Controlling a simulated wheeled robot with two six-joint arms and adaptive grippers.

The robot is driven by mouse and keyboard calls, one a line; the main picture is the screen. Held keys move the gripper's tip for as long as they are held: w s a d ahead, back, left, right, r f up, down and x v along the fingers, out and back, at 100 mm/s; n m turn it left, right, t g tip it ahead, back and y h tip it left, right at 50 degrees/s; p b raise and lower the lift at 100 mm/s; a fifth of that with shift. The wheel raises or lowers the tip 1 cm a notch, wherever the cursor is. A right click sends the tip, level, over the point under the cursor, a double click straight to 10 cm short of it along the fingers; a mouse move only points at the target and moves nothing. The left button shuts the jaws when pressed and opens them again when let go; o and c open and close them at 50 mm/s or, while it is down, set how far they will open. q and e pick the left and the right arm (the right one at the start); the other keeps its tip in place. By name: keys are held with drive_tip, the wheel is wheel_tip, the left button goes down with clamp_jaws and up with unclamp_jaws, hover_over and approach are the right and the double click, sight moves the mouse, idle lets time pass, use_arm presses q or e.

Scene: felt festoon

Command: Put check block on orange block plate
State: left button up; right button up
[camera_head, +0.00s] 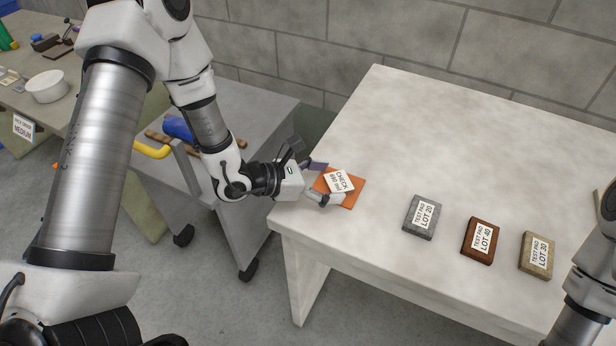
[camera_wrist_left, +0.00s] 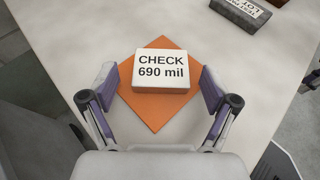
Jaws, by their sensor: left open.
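The check block, white and labelled "CHECK 690 mil" (camera_wrist_left: 160,71), lies flat on the orange plate (camera_wrist_left: 158,112) near the table's left corner. The block (camera_head: 339,181) and the orange plate (camera_head: 352,197) also show in the head view. My left gripper (camera_head: 322,181) is open, its fingers apart on either side of the block. In the left wrist view the left gripper's purple-padded fingertips (camera_wrist_left: 158,87) stand clear of the block, with gaps on both sides. Part of my right arm shows at the lower right of the head view, but its gripper is out of view.
Grey (camera_head: 420,217), brown (camera_head: 480,241) and tan (camera_head: 537,255) test pads lie in a row on the white table (camera_head: 450,130). The table behind them is clear. A grey cart (camera_head: 257,113) stands left of the table. A block wall rises behind.

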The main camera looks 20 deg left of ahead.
use_arm(q)
drive_tip(key=p+v, duration=0.1)
drive_tip(key=v, duration=0.9)
drive_tip(key=shift+a+r+p, duration=0.2)
drive_tip(key=shift+p, duration=0.2)
drive_tip(key=shift+s+a+r, duration=0.15)
drive_tip(key=shift+s+a, duration=0.3)
drive_tip(key=shift+s, duration=0.15)
